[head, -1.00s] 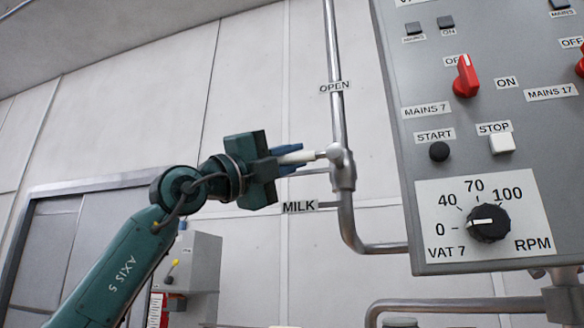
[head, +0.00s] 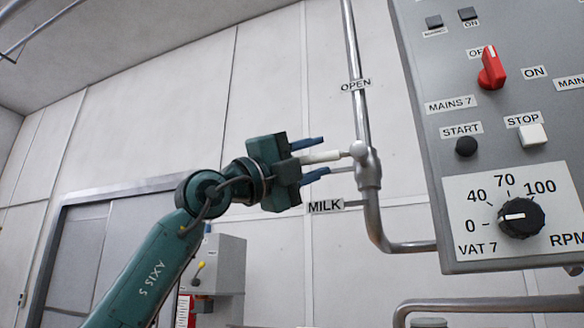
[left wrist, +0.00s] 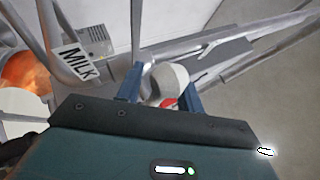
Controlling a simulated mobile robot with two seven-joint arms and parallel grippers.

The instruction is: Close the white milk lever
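The white milk lever (head: 322,157) sticks out to the left from the valve (head: 366,165) on the vertical steel pipe, roughly level and across the pipe. A MILK label (head: 326,206) is below it and an OPEN label (head: 355,85) above, by the pipe. My left gripper (head: 325,155) is open around the lever, one blue finger above and one below, with gaps on both sides. In the left wrist view the blue fingers (left wrist: 163,88) stand apart with a white rounded part between them; what it is exactly is hard to tell. My right gripper is not in view.
A grey control panel (head: 459,220) with a red switch (head: 491,68), buttons and a black dial (head: 521,218) hangs right of the pipe. A lower pipe (head: 480,305) runs beneath it. A grey wall box (head: 220,265) is behind my left arm. A copper surface (left wrist: 25,85) shows at left in the wrist view.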

